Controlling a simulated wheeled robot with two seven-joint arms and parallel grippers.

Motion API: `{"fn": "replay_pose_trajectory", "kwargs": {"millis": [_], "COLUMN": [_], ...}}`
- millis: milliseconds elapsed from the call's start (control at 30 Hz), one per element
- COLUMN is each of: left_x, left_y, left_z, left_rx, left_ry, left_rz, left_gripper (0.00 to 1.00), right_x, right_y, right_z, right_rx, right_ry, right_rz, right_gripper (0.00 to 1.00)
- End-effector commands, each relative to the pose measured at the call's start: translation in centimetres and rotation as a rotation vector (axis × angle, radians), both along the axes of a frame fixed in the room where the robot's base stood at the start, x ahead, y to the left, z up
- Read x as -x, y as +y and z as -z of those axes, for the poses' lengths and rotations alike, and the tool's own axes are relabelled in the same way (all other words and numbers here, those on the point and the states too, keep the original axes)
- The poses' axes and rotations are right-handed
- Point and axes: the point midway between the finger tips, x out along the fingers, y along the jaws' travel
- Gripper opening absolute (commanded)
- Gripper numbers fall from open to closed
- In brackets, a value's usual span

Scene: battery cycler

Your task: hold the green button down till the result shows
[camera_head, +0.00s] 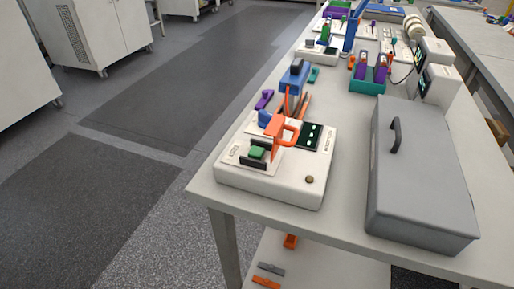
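A white battery cycler (272,190) stands near the front left corner of the table. On its sloped top a green block (257,153) sits between two dark pieces; I cannot tell if it is the button or a cell in a holder. A small round olive-brown knob (309,180) is at the lower right of the top. A black display panel (318,136) carries small pale green marks, too small to read. An orange handle-like part (288,132) rises behind the green block. Neither of my grippers is in view.
A grey case (425,190) with a dark handle lies right of the cycler on the white table (345,225). Behind are a blue tool (295,77), a teal bin (368,80) and more devices. Grey floor (80,190) is open at the left. Orange parts (290,241) lie below.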

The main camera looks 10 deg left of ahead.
Motion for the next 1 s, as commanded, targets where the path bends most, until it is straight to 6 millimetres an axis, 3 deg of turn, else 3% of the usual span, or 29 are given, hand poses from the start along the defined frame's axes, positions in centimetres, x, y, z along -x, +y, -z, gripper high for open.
{"fn": "replay_pose_trajectory", "kwargs": {"millis": [33, 233, 1000], "left_x": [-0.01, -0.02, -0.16], "left_y": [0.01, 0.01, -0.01], "left_z": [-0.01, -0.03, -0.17], "left_rx": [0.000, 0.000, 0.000], "left_ry": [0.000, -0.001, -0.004], "left_rz": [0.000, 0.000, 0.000], "left_gripper": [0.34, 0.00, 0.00], "right_x": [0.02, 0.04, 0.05], "right_y": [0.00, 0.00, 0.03], "right_z": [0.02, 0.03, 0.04], "right_rx": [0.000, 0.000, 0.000], "right_ry": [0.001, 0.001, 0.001], "right_rz": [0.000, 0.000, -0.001], "right_gripper": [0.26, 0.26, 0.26]}}
